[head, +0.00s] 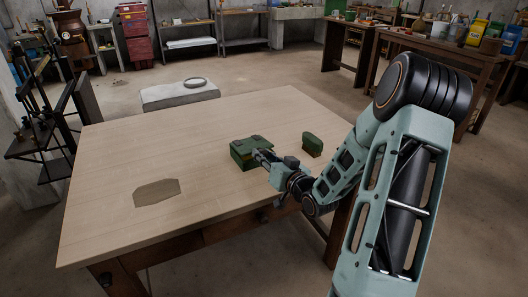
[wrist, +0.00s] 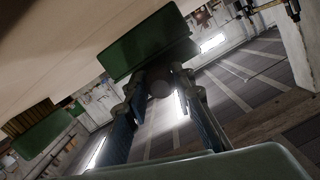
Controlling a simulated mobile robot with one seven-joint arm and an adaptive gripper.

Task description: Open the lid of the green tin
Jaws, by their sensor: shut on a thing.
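The green tin (head: 241,153) stands on the table, right of its middle. My gripper (head: 264,157) reaches it from the right and is shut on it. In the wrist view the tin (wrist: 146,42) is a broad green face with a lighter lower edge at my gripper's fingertips (wrist: 160,78). I cannot tell whether the fingers grip the lid or the body, nor how far the lid stands open. My gripper hides part of the tin's right side.
A smaller green block with a brown ribbed side (wrist: 28,119) stands on the table; the head view shows it to the right of the tin (head: 312,144). A flat brownish piece (head: 156,192) lies front left. The table (head: 190,135) is otherwise clear.

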